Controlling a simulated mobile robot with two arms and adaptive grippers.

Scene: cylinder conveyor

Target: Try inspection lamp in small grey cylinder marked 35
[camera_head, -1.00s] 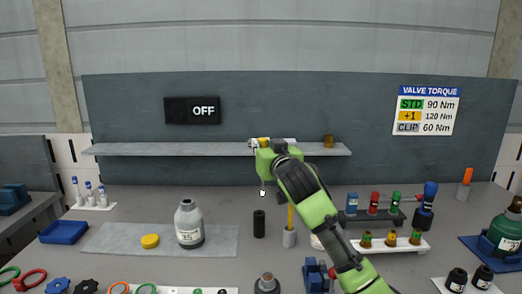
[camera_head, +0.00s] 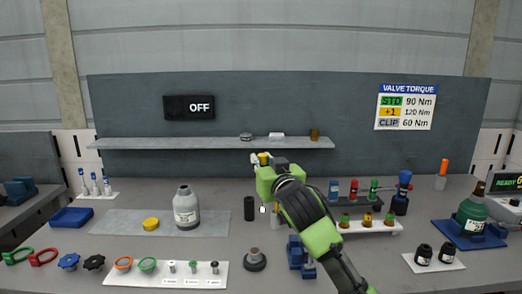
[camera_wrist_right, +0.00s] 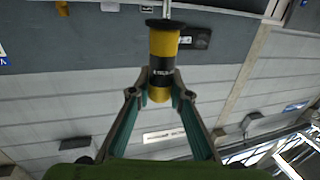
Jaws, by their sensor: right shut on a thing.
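The inspection lamp, with a yellow and black handle (camera_wrist_right: 163,50), is held in my right gripper (camera_wrist_right: 160,88); its thin rod runs away from the fingers. In the head view my right gripper (camera_head: 264,170) is above the bench, and a small white tip (camera_head: 263,210) shows below it. The small grey cylinder marked 35 (camera_head: 186,212) stands upright on the grey mat, left of and apart from the gripper. Its upper opening is too small to make out. My left gripper is not in view.
A yellow cap (camera_head: 151,224) lies on the grey mat (camera_head: 115,226). A black cylinder (camera_head: 249,208) stands between the grey cylinder and my gripper. A shelf (camera_head: 190,144) runs behind. A dark sign (camera_head: 188,108) reads OFF. A green cylinder (camera_head: 472,212) stands at right.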

